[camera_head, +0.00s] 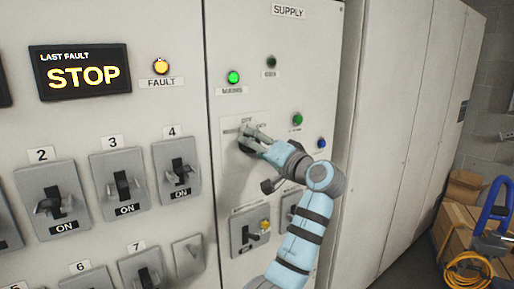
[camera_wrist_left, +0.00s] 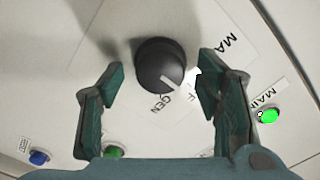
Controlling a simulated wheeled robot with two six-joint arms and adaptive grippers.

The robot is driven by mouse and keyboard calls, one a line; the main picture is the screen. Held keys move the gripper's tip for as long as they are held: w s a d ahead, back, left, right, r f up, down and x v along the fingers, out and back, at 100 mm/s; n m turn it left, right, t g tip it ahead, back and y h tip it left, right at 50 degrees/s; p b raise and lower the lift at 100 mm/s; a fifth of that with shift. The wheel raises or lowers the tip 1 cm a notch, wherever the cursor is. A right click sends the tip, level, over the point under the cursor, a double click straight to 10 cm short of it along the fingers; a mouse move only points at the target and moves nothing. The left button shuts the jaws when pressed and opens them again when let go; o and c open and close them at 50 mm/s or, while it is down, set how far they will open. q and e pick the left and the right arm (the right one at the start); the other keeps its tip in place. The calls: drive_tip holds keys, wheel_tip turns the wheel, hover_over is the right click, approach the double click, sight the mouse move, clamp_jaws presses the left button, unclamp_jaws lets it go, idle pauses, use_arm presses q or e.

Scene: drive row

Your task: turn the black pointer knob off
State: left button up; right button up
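The black pointer knob (camera_wrist_left: 158,66) sits on a pale label plate in the left wrist view, with a white pointer line angled to the lower right. The line is near the GEN lettering and a label partly hidden by a finger; I cannot tell exactly which mark it meets. MAINS lettering lies further right, also partly hidden. My left gripper (camera_wrist_left: 158,85) is open, one finger on each side of the knob, with gaps visible.
A lit green lamp (camera_head: 233,77) and a dark lamp (camera_head: 271,62) are above the plate. A green lamp (camera_head: 297,119) and a blue lamp (camera_head: 321,143) are at its right. Switches (camera_head: 178,172) line the left panel. Boxes (camera_head: 462,215) stand at the far right.

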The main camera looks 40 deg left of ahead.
use_arm(q)
drive_tip(key=v, duration=1.2)
